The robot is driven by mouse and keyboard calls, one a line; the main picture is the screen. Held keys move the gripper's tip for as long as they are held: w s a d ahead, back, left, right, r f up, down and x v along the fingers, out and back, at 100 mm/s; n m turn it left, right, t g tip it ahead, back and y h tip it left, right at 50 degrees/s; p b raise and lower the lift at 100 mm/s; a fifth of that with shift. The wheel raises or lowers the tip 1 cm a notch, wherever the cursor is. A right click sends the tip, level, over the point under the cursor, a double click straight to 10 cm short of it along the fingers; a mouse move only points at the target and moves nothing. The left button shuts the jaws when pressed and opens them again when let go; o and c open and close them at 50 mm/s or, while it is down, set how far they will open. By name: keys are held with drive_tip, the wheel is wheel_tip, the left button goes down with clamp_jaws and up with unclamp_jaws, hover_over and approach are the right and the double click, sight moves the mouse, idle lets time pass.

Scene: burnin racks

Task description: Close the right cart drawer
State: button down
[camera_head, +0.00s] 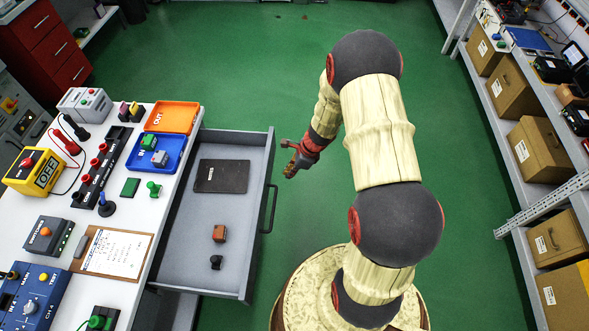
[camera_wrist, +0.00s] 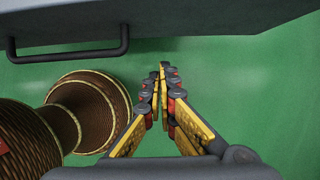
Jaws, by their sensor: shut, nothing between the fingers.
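The grey cart drawer (camera_head: 191,258) stands pulled out from the right side of the white-topped cart (camera_head: 172,192). Its dark bar handle (camera_head: 270,209) is on the drawer's right-hand front. A black flat box, a small red-brown block and a small black piece lie inside the drawer. My gripper (camera_head: 291,172) is right of the drawer front, near the handle's far end and apart from it. In the wrist view the drawer front (camera_wrist: 190,20) and handle (camera_wrist: 68,55) cross the top, and my gripper (camera_wrist: 162,68) is shut and empty below the front.
The cart top holds an orange OUT tray (camera_head: 172,117), a blue IN tray (camera_head: 157,153), a yellow OFF switch box (camera_head: 36,171) and a clipboard (camera_head: 112,251). Shelves with cardboard boxes (camera_head: 540,148) stand at the right. A red drawer cabinet (camera_head: 45,40) is at the back left.

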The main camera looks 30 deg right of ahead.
drive_tip(key=w+a, duration=0.1)
drive_tip(key=a+f, duration=0.1)
drive_tip(key=w+a, duration=0.1)
drive_tip(key=shift+w+a+f+b, duration=0.2)
drive_tip(key=shift+w+a+b, duration=0.1)
drive_tip(key=shift+a+b, duration=0.1)
drive_tip(key=shift+w, duration=0.1)
drive_tip(key=w+a+p, duration=0.3)
drive_tip(key=w+a, duration=0.3)
drive_tip(key=a, duration=0.2)
drive_tip(key=w+a+p, duration=0.4)
drive_tip(key=w+a, duration=0.2)
drive_tip(key=a, duration=0.2)
drive_tip(key=w+a+p, duration=0.4)
drive_tip(key=w+a, duration=0.2)
drive_tip(key=a, duration=0.3)
drive_tip(key=shift+d, duration=0.15)
